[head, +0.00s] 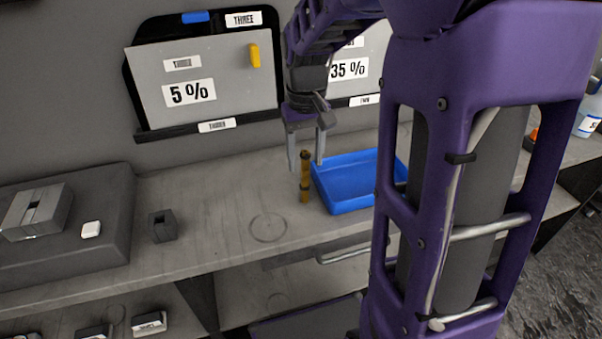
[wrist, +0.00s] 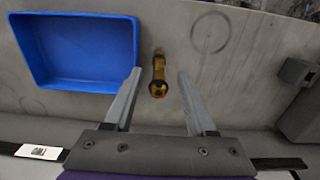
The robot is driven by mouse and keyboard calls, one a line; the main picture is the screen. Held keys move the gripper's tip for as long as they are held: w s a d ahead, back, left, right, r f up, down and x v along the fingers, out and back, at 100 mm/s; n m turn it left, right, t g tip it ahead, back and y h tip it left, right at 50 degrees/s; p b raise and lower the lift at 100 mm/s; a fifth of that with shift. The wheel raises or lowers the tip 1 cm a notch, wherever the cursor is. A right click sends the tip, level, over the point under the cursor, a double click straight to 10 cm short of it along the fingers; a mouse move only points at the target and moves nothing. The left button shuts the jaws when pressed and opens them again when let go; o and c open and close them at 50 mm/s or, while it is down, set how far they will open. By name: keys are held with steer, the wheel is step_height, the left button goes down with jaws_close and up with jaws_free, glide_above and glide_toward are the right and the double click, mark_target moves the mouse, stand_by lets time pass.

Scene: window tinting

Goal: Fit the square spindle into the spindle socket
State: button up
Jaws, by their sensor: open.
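A brass-brown spindle (head: 305,190) stands upright on the grey bench, just left of the blue tray. In the wrist view the spindle (wrist: 158,75) shows from above, between my fingers, with a gap on each side. My gripper (head: 306,161) is open and points down at the spindle's upper end; in the wrist view its fingertips (wrist: 159,72) are well apart. A small dark block with an opening in its top (head: 163,226), apparently the spindle socket, sits farther left on the bench. It shows at the right edge of the wrist view (wrist: 296,72).
The blue tray (head: 345,205) looks empty and stands close to the spindle. A dark raised platform (head: 105,255) with a grey metal block (head: 38,210) is at the left. Panel boards (head: 205,90) stand behind. The bench between spindle and dark block is clear, with a marked circle.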

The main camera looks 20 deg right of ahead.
mark_target(305, 168)
steer(key=f, duration=0.3)
steer(key=f+b, duration=0.1)
steer(key=f, duration=0.1)
steer(key=shift+w+f, duration=0.1)
steer(key=shift+w, duration=0.15)
jaws_close()
